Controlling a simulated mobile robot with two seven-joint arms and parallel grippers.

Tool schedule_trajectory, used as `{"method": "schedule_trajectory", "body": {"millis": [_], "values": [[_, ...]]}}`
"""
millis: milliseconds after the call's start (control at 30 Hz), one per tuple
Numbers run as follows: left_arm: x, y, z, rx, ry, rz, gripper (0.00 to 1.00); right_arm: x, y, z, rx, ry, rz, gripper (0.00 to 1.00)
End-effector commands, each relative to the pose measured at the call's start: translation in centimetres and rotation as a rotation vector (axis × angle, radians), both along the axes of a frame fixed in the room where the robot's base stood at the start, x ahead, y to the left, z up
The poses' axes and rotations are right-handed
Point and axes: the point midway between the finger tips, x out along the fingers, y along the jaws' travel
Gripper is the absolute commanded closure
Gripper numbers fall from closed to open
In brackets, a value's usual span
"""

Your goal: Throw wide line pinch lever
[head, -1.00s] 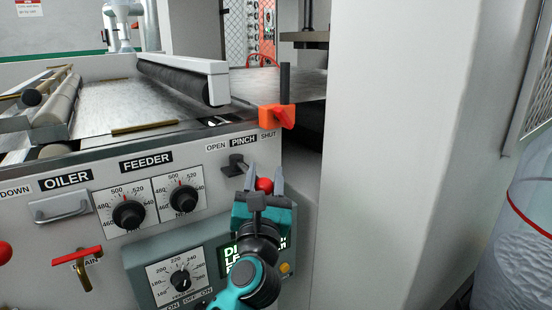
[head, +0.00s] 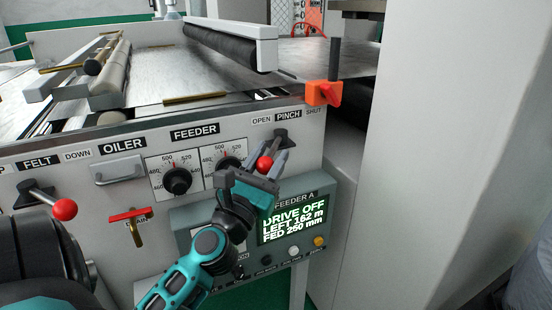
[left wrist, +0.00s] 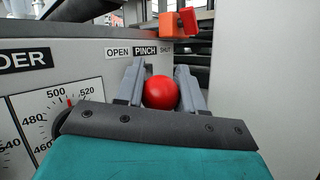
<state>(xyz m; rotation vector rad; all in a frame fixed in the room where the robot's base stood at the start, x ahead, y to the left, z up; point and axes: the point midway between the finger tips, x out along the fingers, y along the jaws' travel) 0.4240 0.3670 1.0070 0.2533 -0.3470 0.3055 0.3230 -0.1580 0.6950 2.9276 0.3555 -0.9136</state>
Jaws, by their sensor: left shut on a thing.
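The pinch lever has a dark pivot (head: 281,136) below the PINCH label, which stands between OPEN on the left and SHUT on the right. Its red knob (head: 264,163) sits down and left of the pivot, toward the OPEN side. My left gripper (head: 267,161) is shut on the red knob, one grey finger on each side. In the left wrist view the knob (left wrist: 160,92) lies between the fingers, and the lever's shaft is hidden behind it. My right gripper is not in view.
Feeder dials (head: 177,180) lie left of my gripper. A control box with a lit display (head: 293,219) juts out below it, reading DRIVE OFF. An orange block (head: 323,93) sits at the panel's top right corner. The felt lever's red knob (head: 64,209) sticks out at left.

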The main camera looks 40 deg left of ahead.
Motion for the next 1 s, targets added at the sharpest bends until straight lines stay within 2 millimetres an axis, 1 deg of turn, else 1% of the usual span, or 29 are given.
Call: {"method": "schedule_trajectory", "body": {"millis": [33, 467, 500, 733, 1000], "values": [[-0.15, 0.17, 0.60, 0.005, -0.011, 0.006, 1.00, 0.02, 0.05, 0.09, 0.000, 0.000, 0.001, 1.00], [-0.16, 0.21, 0.80, 0.009, -0.015, 0.006, 1.00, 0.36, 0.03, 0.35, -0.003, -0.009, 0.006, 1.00], [-0.16, 0.20, 0.80, 0.009, -0.015, 0.006, 0.58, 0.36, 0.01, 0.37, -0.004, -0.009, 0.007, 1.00], [-0.12, 0.12, 0.57, 0.007, -0.011, 0.002, 0.36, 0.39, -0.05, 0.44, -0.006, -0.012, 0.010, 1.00], [-0.07, 0.05, 0.31, 0.004, -0.006, 0.000, 0.35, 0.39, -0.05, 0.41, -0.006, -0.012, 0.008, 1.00]]}}
